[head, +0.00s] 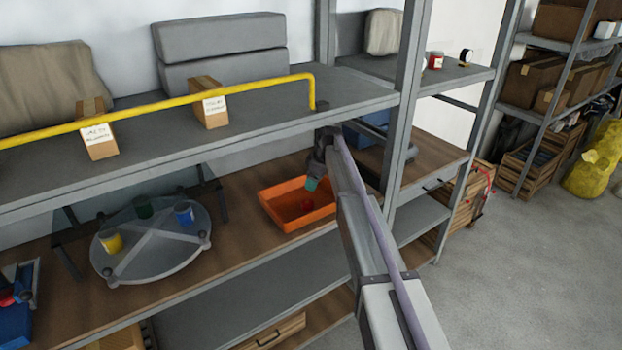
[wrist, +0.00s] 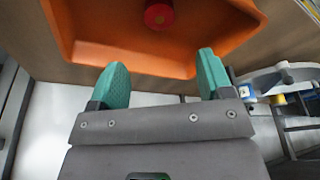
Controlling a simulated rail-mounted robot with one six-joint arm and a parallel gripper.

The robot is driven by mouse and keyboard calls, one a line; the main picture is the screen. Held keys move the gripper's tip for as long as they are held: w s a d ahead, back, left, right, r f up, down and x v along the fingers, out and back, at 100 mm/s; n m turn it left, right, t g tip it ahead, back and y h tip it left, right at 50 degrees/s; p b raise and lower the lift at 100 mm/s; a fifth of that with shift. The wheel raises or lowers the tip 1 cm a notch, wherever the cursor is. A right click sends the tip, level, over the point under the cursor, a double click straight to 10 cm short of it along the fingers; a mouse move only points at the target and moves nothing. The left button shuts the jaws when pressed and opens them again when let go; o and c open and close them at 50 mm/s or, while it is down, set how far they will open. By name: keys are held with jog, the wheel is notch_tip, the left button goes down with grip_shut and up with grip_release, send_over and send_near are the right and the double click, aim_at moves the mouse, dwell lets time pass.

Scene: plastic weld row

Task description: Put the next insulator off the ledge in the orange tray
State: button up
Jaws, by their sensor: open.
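The orange tray (head: 268,204) sits on the wooden lower shelf in the head view. It also fills the top of the wrist view (wrist: 90,60). A red cylinder (head: 306,206), seen end-on in the wrist view (wrist: 158,15), lies inside the tray. My gripper (head: 312,183) has teal fingers and is over the tray. In the wrist view my gripper (wrist: 163,66) has its fingers wide apart, with nothing between them and the red cylinder beyond them. No object is plainly labelled an insulator, and I cannot tell which edge is the ledge.
The upper shelf, with a yellow rail (head: 250,85) and two cardboard boxes, overhangs. A grey post (head: 403,100) stands right of my arm.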

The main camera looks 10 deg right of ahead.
jog(key=s+a+m+g+h, duration=0.1)
jog(key=s+m, duration=1)
jog(key=s, duration=3.1)
jog(key=shift+a+g+h, duration=0.4)
jog(key=shift+a+h, duration=0.4)
jog(key=shift+a, duration=0.35)
